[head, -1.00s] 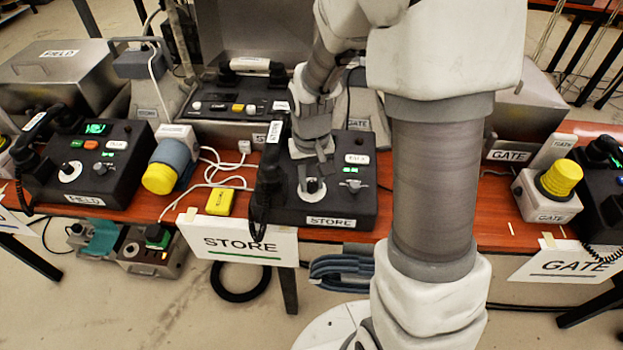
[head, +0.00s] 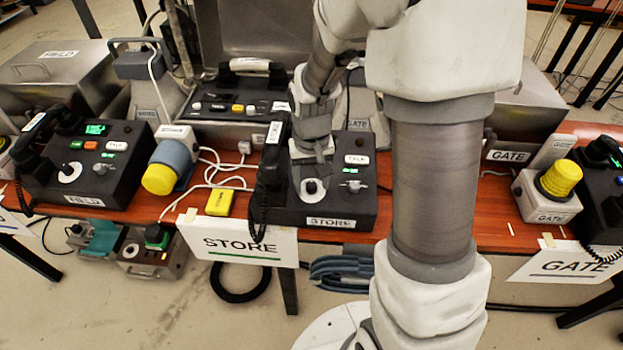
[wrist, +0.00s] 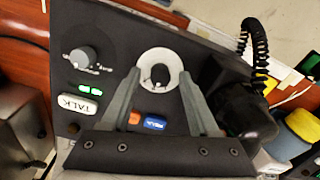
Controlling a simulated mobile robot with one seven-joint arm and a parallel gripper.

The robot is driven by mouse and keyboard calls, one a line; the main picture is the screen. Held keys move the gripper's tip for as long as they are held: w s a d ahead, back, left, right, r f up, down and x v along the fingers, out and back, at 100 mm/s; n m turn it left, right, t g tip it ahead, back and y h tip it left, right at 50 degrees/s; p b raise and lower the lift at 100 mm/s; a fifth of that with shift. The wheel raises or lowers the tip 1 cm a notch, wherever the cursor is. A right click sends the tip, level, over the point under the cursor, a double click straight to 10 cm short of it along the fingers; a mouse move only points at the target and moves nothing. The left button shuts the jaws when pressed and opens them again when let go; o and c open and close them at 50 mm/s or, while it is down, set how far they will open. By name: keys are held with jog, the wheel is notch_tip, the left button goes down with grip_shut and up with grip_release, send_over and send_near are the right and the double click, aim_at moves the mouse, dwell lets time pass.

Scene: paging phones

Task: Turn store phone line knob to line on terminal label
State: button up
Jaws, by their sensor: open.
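The store phone (head: 285,213) is a black box with a STORE label (head: 331,222) on its front edge. Its line knob (head: 311,187) is small and dark on a round white dial, also seen in the wrist view (wrist: 158,74). My gripper (head: 312,175) is over the dial, pointing down. In the wrist view my gripper (wrist: 160,75) is open, one fingertip on each side of the knob; contact cannot be told. A white STORE sign (head: 240,243) with a green underline hangs at the table's front edge. The dial's markings are too small to read.
A second, grey knob (wrist: 84,58) and a TALK button (wrist: 77,104) sit beside the dial. The black handset (head: 270,175) with its coiled cord is at the phone's left. FIELD (head: 85,199) and GATE (head: 552,217) equipment stand to either side.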

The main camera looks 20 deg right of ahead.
jog(key=shift+r, duration=0.1)
notch_tip(320, 180, up, 17)
jog(key=s+p, duration=0.1)
jog(key=p, duration=0.3)
jog(key=shift+a+p, duration=0.2)
jog(key=shift+p, duration=0.1)
jog(key=shift+r, duration=0.1)
notch_tip(320, 180, up, 9)
jog(key=t+p, duration=0.2)
jog(key=p, duration=0.2)
send_over(311, 189)
jog(key=s, duration=0.6)
jog(key=s+r+n+t+p, duration=0.1)
jog(key=s+r+t+p, duration=0.1)
jog(key=s+r+p, duration=0.3)
jog(key=s+r, duration=0.3)
jog(key=s, duration=0.1)
jog(key=shift+d+r+t, duration=0.15)
jog(key=shift+t, duration=0.25)
